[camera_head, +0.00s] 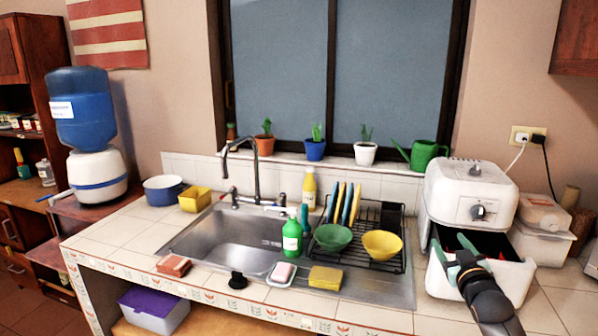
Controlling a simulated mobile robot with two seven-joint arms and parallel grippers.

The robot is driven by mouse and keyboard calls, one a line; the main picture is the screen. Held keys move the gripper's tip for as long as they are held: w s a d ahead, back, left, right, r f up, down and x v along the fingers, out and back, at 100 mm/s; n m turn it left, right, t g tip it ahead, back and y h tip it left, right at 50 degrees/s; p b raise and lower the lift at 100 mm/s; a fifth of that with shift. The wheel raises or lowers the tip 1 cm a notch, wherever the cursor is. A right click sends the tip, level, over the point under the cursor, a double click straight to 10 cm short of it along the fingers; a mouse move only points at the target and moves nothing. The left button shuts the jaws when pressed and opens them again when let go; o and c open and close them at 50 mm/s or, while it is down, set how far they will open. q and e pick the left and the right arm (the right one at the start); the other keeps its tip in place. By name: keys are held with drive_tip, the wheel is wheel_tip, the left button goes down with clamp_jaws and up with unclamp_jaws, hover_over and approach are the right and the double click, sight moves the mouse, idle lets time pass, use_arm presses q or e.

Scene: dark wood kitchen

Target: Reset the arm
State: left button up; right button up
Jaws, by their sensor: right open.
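My right gripper (456,262) comes in from the lower right, with dark links and teal-green fingers. It is open and sits over the pulled-out drawer (515,277) of the white air fryer (470,190). The fingers overlap the drawer's front and opening in this view; I cannot tell whether they touch it. Something small and red shows in the dark opening behind the fingers, too small to identify. My left gripper is not in view.
Left of the drawer stand a black dish rack (392,222) with plates, a green bowl (333,237) and a yellow bowl (382,245). The sink (235,240) is further left. A clear container (543,243) stands behind right.

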drive_tip(key=s+a+f+g+y, duration=0.1)
drive_tip(key=s+a+f, duration=0.2)
drive_tip(key=s+f, duration=0.3)
drive_tip(key=s+a+f+n+g+y, duration=0.15)
drive_tip(key=s+a+f, duration=0.25)
drive_tip(key=f, duration=0.5)
drive_tip(key=s+a+f+m+g, duration=0.1)
drive_tip(key=s+a+f+g, duration=0.15)
drive_tip(key=s+f, duration=0.35)
drive_tip(key=s+a+f+g, duration=0.1)
drive_tip(key=s+a+f, duration=0.2)
drive_tip(key=s, duration=0.5)
drive_tip(key=s+a+f+g+y, duration=0.1)
drive_tip(key=s+a+f, duration=0.2)
drive_tip(key=s+f, duration=0.2)
drive_tip(key=s+a+f+g, duration=0.1)
drive_tip(key=s+a+f, duration=0.2)
drive_tip(key=s, duration=0.9)
drive_tip(key=shift+a+f+y, duration=0.2)
drive_tip(key=shift+f+y, duration=0.15)
drive_tip(key=shift+f, duration=0.3)
